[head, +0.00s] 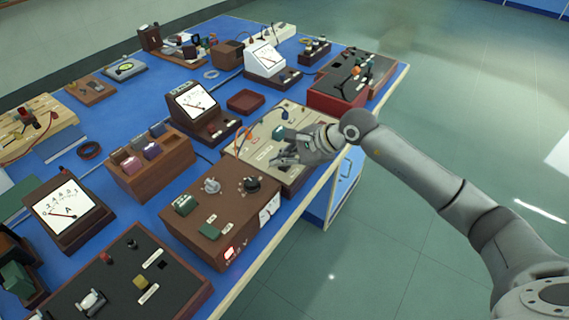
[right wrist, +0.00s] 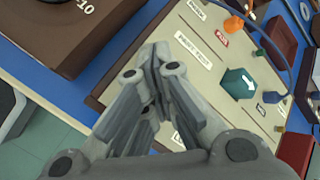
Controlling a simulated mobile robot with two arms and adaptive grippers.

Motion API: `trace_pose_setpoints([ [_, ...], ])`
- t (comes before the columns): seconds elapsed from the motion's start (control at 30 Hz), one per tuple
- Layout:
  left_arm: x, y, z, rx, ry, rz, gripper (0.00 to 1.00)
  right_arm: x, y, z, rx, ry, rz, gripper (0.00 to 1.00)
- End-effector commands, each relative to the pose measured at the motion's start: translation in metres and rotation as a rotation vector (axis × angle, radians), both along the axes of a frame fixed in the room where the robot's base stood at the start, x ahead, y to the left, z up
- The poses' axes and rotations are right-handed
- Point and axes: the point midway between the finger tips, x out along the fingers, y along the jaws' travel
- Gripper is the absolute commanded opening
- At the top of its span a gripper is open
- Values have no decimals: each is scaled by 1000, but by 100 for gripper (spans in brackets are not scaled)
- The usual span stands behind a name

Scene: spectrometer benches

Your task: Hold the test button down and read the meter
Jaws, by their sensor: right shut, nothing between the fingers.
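My right gripper (head: 278,160) is shut and empty, over the beige panel (head: 262,130) near the bench's front edge. In the right wrist view the closed fingertips (right wrist: 158,55) lie over the same panel (right wrist: 200,85), beside a white label. I cannot tell whether they touch it. No test button can be made out; the fingers hide part of the panel. A dark-framed meter with a white dial (head: 195,101) stands behind the panel. A white meter (head: 265,59) stands farther back and an ammeter marked A (head: 68,208) at the left. My left gripper is not in view.
A green block with a white arrow (right wrist: 237,84) and an orange plug (right wrist: 234,25) sit on the panel. A brown box with knobs (head: 222,222) stands left of it, a red-sided box (head: 335,102) behind. Open floor (head: 430,130) lies to the right.

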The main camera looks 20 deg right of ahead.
Motion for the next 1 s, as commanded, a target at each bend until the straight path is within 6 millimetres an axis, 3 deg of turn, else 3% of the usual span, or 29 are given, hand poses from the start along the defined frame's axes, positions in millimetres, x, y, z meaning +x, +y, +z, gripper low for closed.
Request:
trace_pose_setpoints([
  [0.77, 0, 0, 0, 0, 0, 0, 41, 0, 0, -1, -1, 2, 0, 0],
  [1.0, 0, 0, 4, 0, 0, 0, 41, 0, 0, 9, -2, 0, 1, 0],
])
